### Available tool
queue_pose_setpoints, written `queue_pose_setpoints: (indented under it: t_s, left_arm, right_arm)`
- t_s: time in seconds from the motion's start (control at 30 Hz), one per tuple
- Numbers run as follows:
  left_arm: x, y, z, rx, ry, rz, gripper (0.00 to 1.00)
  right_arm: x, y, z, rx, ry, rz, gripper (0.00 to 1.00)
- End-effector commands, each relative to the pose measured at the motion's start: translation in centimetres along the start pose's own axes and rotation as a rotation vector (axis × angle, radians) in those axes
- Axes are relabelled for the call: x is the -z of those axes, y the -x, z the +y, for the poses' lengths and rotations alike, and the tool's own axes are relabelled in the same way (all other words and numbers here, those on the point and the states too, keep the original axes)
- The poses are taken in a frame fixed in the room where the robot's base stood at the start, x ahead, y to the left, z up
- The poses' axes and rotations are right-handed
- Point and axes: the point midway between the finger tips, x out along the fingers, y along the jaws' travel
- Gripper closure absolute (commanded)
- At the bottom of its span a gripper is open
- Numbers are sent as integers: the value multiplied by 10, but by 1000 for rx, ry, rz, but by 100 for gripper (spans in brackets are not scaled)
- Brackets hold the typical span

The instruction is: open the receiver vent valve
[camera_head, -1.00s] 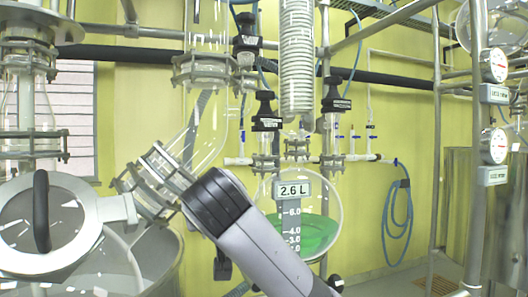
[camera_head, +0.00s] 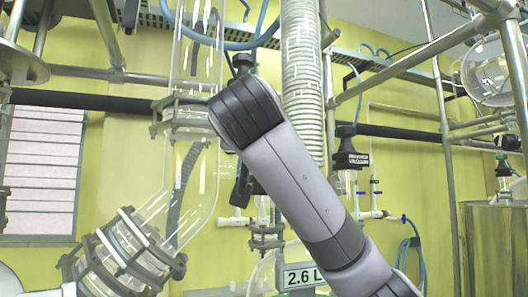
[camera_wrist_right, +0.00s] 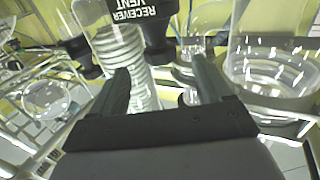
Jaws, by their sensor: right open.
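The receiver vent valve shows in the right wrist view as a black handle with a white "RECEIVER VENT" label (camera_wrist_right: 135,14), upside down at the top edge. My right gripper (camera_wrist_right: 162,76) is open there, and its two fingers point toward the valve. The handle lies beyond the fingertips and not between them. In the head view my right arm (camera_head: 300,180) crosses the middle and hides this valve and most of the gripper. My left gripper is not in view.
A black valve labelled for vacuum (camera_head: 350,158) stands right of my arm. A coiled glass condenser (camera_head: 302,70) rises behind it. A glass pipe with metal flanges (camera_head: 185,115) is at the left. The receiver's "2.6 L" display (camera_head: 302,277) is at the bottom edge. Metal frame poles stand at the right.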

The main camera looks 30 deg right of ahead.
Motion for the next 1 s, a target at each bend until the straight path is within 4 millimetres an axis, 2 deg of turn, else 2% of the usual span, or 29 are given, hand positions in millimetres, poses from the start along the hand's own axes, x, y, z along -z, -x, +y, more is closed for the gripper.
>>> queue_pose_setpoints:
  t_s: [0.2,0.4,0.73,0.77,0.9,0.93,1.0]
  left_arm:
    - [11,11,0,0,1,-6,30]
    - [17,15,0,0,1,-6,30]
    - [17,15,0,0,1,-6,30]
    - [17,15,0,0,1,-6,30]
    - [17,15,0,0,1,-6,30]
    - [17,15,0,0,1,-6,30]
    - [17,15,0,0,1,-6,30]
  right_arm:
    - [2,-36,1,-5,2,-5,22]
    - [1,-58,0,-1,1,-3,22]
    - [-1,-62,0,0,1,-2,22]
    - [-1,-62,0,0,1,-2,28]
    - [-1,-62,0,0,1,-2,74]
    - [-1,-62,0,0,1,-2,78]
    - [-1,-62,0,0,1,-2,78]
